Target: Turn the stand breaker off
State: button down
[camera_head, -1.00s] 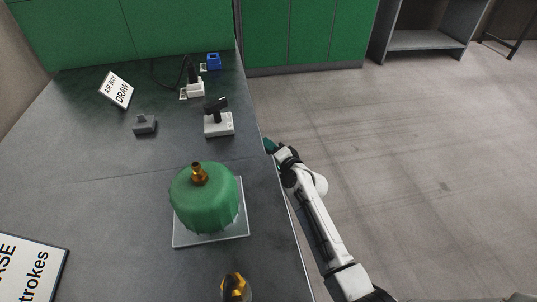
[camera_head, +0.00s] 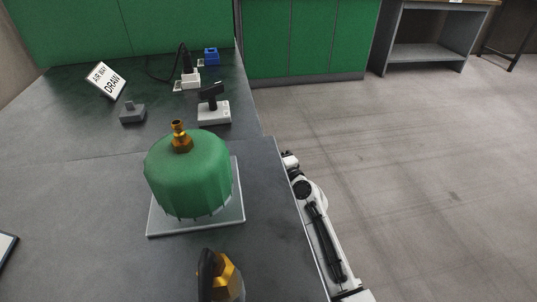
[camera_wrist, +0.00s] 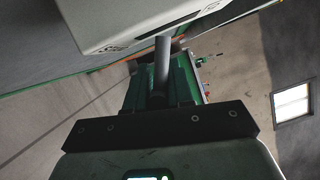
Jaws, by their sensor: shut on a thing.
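A white box with a black lever (camera_head: 213,105) stands near the table's right edge in the head view. It may be the stand breaker, but I read no label on it. The lever is tilted. My gripper (camera_head: 289,160) is low beside the right table edge, right of the box and apart from it. In the wrist view my gripper (camera_wrist: 160,100) shows its dark crossbar, with something green beyond it. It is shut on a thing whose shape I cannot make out. The fingertips are unclear in both views.
A green ribbed dome with a brass fitting (camera_head: 188,175) sits on a pale plate (camera_head: 195,225). A grey knob block (camera_head: 132,113), an AIR WAY DRAIN sign (camera_head: 105,79), a white corded block (camera_head: 187,80) and a blue block (camera_head: 211,57) stand behind. The floor at right is clear.

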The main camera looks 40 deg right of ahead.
jog(key=shift+s+f, duration=0.1)
jog(key=shift+f, duration=0.25)
jog(key=c, duration=1.2)
grip_release()
jog(key=shift+o, duration=0.8)
jog(key=shift+r, duration=0.2)
jog(key=r+v, duration=0.1)
jog(key=v, duration=0.9)
jog(key=shift+s+f, duration=0.35)
jog(key=shift+f, duration=0.15)
jog(key=shift+a, duration=0.1)
